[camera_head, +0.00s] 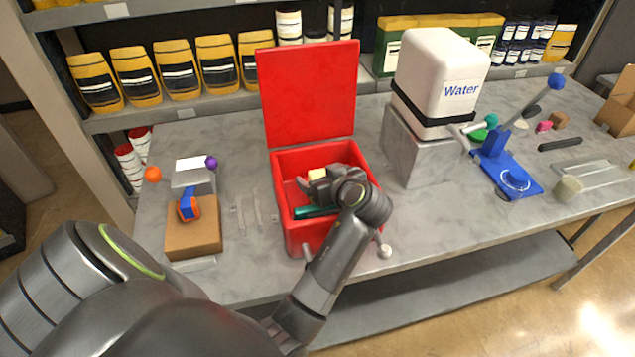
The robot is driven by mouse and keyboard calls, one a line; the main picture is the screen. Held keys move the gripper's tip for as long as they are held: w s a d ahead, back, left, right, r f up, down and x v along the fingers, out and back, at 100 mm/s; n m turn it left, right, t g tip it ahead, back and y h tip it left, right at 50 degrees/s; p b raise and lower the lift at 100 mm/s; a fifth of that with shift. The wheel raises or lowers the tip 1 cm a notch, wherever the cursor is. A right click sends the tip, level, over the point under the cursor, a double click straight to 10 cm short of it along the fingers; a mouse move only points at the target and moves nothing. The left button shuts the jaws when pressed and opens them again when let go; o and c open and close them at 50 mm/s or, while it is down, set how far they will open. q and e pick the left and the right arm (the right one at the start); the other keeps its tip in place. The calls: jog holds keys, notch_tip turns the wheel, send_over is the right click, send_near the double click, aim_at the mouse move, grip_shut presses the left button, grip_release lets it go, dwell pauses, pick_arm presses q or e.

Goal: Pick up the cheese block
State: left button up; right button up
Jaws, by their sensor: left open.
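A pale yellow block, which looks like the cheese block (316,174), is inside the open red box (291,160), partly hidden by my gripper. My left gripper (308,187) reaches down into the box from the front right, with its fingers close to the block. It is open; I cannot tell whether the fingers touch the block. A dark green item (312,211) lies in the box below the gripper. My right gripper is not in view.
The box's raised red lid (308,92) stands at the back. A water container (440,75) on a grey stand is to the right, and a blue pump-like device (505,165) beyond it. A cardboard box (193,228) with small items is to the left.

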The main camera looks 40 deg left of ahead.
pick_arm(q)
jog(key=shift+v, duration=0.75)
jog(key=shift+c, duration=1.2)
jog(key=shift+w+f, duration=0.1)
jog(key=shift+w, duration=0.1)
jog(key=c, duration=0.5)
jog(key=shift+a, duration=0.15)
jog(key=shift+c, duration=1.1)
jog(key=shift+f, duration=0.1)
jog(key=shift+c, duration=1.3)
jog(key=c, duration=0.4)
jog(key=shift+r, duration=0.2)
jog(key=shift+c, duration=0.3)
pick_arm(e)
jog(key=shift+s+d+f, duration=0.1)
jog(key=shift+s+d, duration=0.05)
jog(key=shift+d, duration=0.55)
